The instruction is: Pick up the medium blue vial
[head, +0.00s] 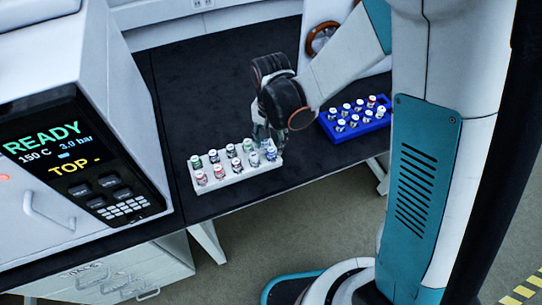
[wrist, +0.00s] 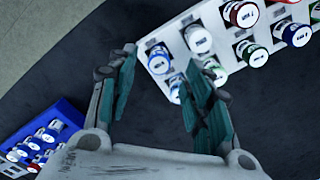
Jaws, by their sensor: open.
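A white rack (head: 239,178) holds two rows of capped vials on the dark bench. At its right end are vials with blue labels; one blue vial (head: 271,153) stands in the front corner. I cannot tell for sure which is the medium blue one. My gripper (head: 262,136) is over that end of the rack and partly hides the back-row vials there. In the wrist view my gripper (wrist: 161,58) is open and empty. A blue-labelled vial (wrist: 158,60) shows between its fingertips, and another (wrist: 176,89) is close to the right finger. I cannot tell the height gap.
A blue rack (head: 352,130) of white-capped vials stands to the right, also in the wrist view (wrist: 68,112). An instrument with a READY screen (head: 75,150) stands left. The bench behind the white rack is clear.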

